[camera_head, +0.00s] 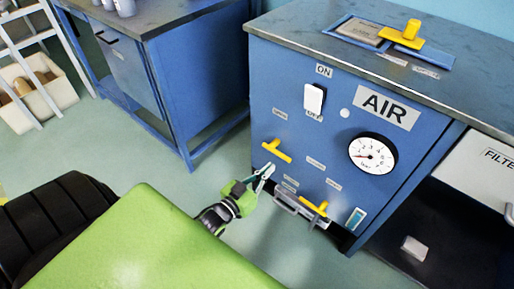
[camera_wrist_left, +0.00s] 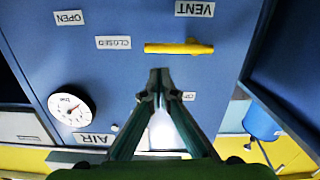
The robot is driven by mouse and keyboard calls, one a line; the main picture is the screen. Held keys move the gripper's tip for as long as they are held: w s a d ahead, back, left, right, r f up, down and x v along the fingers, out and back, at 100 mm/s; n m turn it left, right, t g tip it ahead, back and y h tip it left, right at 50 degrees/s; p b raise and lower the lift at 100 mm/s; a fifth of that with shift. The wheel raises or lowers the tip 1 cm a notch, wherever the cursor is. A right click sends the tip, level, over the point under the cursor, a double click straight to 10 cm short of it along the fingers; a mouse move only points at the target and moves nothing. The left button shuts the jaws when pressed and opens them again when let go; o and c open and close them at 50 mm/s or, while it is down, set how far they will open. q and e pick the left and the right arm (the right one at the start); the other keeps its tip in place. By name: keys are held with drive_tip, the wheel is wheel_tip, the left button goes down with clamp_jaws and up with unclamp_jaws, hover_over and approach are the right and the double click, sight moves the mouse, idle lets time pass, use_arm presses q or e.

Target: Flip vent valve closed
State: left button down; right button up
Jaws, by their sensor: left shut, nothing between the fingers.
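The vent valve's yellow handle (camera_head: 278,151) is on the front of the blue cabinet, left of the gauge. In the left wrist view, which is upside down, the handle (camera_wrist_left: 172,48) lies level beside the VENT label (camera_wrist_left: 195,9). Its long end points toward the CLOSED label (camera_wrist_left: 113,42). A partly covered label (camera_wrist_left: 188,96), seemingly OPEN, lies on the other side. My left gripper (camera_head: 268,168) is just below the handle, its fingertips (camera_wrist_left: 160,75) together and empty. A small gap shows between tips and handle in the wrist view. My right gripper is out of view.
A second yellow valve handle (camera_head: 314,208) and a metal pull (camera_head: 294,203) sit lower on the panel. A white switch (camera_head: 314,98) and pressure gauge (camera_head: 372,154) are above. A blue workbench (camera_head: 195,80) stands to the left, with open floor between.

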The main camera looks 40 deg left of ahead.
use_arm(q)
drive_tip(key=s, duration=0.5)
drive_tip(key=shift+s+a+r, duration=0.2)
drive_tip(key=shift+a, duration=0.05)
